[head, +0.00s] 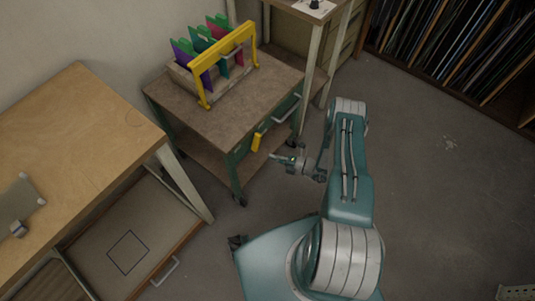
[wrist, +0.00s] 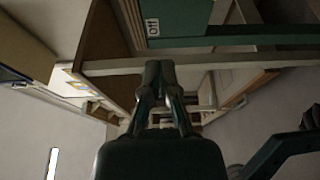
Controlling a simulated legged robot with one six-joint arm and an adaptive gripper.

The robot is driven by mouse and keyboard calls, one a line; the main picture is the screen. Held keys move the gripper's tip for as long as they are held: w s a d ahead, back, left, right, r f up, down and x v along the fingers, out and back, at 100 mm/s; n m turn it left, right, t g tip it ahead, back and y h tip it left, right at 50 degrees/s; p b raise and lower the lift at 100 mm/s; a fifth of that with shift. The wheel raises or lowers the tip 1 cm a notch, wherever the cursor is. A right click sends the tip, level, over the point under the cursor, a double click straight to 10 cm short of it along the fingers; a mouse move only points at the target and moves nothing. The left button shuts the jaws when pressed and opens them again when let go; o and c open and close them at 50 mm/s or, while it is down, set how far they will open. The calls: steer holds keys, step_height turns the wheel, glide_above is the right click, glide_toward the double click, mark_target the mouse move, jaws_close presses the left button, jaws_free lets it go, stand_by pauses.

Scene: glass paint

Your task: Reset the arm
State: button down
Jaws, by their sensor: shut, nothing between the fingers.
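My gripper (head: 277,159) is at the end of my folded teal arm in the head view, pointing left toward the small cart. Its fingers are shut with nothing between them. In the wrist view the shut fingertips (wrist: 160,68) show at the middle, in front of a pale bar and a dark green panel (wrist: 185,18). I cannot tell if the gripper touches anything; in the head view it seems apart from the cart.
A green cart (head: 225,118) with a wooden top carries a rack with a yellow handle (head: 228,62) and coloured pieces. A wooden table (head: 75,140) with an open drawer (head: 125,235) stands at left. Shelves of panels (head: 450,45) are at upper right.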

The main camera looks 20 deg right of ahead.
steer(key=w+a+r+n+g, duration=0.1)
steer(key=w+r+n+g, duration=0.1)
steer(key=r+n+g, duration=0.5)
steer(key=w+r+n, duration=0.2)
steer(key=r+n, duration=0.3)
steer(key=r, duration=0.5)
steer(key=s+a+r+n+g+h, duration=0.2)
steer(key=r+n, duration=0.3)
steer(key=r, duration=0.3)
steer(key=s+a+r+n+g+h, duration=0.1)
steer(key=s+a+r+n+g, duration=0.15)
steer(key=r+n, duration=0.45)
steer(key=s+d+r+n+t+h, duration=0.3)
steer(key=s+r+n+t+h, duration=0.3)
steer(key=s+r+n+h, duration=0.5)
steer(key=shift+s+r+n+h, duration=0.3)
steer(key=shift+s+r+n, duration=4.15)
steer(key=shift+r, duration=0.9)
steer(key=shift+s+m+t, duration=0.2)
steer(key=shift+m+t, duration=0.05)
